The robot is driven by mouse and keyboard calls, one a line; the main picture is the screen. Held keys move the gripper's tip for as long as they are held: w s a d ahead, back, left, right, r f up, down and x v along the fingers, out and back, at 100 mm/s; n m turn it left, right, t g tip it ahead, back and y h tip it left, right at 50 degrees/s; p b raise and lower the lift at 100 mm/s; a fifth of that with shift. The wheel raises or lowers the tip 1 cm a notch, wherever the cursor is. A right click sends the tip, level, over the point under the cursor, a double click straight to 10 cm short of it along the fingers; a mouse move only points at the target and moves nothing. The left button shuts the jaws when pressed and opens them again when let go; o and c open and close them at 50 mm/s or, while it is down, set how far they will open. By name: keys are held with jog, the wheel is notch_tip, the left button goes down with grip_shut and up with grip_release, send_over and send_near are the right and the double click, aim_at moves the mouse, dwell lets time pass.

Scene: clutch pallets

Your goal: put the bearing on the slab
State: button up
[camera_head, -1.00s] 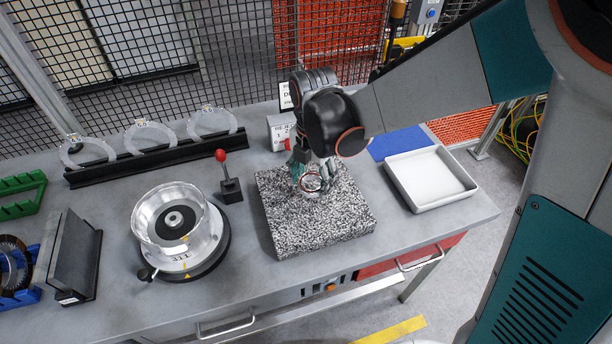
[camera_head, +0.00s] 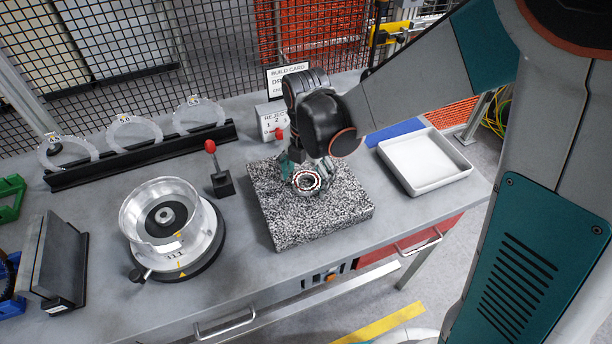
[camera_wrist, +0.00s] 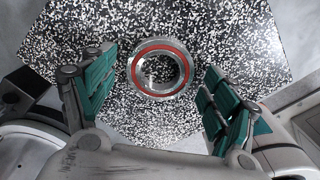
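The bearing (camera_head: 306,190), a metal ring with a red-orange seal, lies flat on the black-and-white speckled slab (camera_head: 285,232). In the wrist view the bearing (camera_wrist: 137,75) shows whole, with the slab (camera_wrist: 270,50) visible through its hole. My gripper (camera_wrist: 160,95) is open above the slab. Its two teal-padded fingers stand apart on either side of the bearing, with clear gaps to it. In the head view my gripper (camera_head: 306,172) is right at the bearing, and the wrist and fingers hide part of the slab's far side.
A white tray (camera_head: 446,180) stands right of the slab. A red-knobbed lever (camera_head: 222,185) and a round metal fixture (camera_head: 190,250) stand to the left. A black rack (camera_head: 150,155) with clear rings is behind. A reject box (camera_head: 272,120) and build card stand behind the slab.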

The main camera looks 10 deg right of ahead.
jog(key=shift+r, duration=0.1)
notch_tip(320, 180, up, 12)
jog(key=p, duration=0.8)
jog(key=shift+p, duration=0.4)
jog(key=shift+r, duration=0.1)
